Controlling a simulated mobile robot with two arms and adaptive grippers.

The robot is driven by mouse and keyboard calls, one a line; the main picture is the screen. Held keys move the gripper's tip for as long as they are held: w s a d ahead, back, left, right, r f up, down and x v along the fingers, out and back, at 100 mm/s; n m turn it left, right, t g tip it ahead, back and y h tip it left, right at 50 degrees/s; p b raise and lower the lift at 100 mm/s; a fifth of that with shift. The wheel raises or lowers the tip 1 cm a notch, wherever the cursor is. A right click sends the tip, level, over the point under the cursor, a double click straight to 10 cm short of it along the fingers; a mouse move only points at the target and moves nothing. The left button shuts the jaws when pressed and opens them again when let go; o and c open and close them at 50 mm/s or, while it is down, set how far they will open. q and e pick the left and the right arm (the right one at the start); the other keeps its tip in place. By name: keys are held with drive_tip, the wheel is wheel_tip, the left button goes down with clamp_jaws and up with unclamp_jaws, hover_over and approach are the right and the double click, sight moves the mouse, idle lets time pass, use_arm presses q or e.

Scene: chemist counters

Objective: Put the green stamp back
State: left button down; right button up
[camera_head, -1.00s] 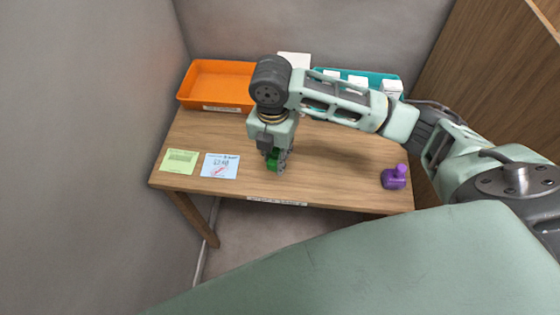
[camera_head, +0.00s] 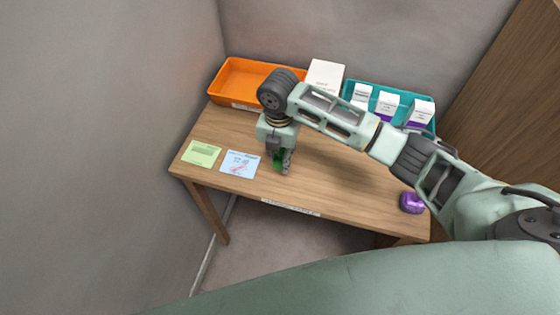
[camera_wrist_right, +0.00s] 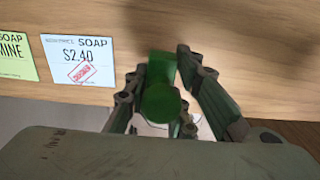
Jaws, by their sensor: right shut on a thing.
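The green stamp (camera_wrist_right: 162,88) is between the fingers of my right gripper (camera_wrist_right: 160,95), which is shut on it. In the head view the stamp (camera_head: 278,158) shows as a small green patch between the fingertips of my right gripper (camera_head: 281,165). The gripper points down near the front middle of the wooden desk (camera_head: 340,185). I cannot tell whether the stamp touches the desk top. My left gripper is not in view.
A blue card (camera_head: 239,164) with a red stamp mark and a green card (camera_head: 201,153) lie at the front left. A purple stamp (camera_head: 411,202) stands at the right. An orange tray (camera_head: 226,76), a white box (camera_head: 325,74) and a teal tray (camera_head: 406,97) with white boxes stand behind.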

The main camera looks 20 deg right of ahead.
sight(280, 164)
drive_tip(key=shift+a+f, duration=0.1)
drive_tip(key=shift+f, duration=0.15)
wheel_tip(280, 164, down, 2)
drive_tip(key=shift+f+p, duration=0.25)
drive_tip(key=shift+p, duration=0.25)
drive_tip(key=shift+f, duration=0.4)
drive_tip(key=shift+w+f, duration=0.1)
drive_tip(key=shift+f, duration=0.05)
drive_tip(key=shift+f, duration=0.2)
drive_tip(key=o, duration=0.9)
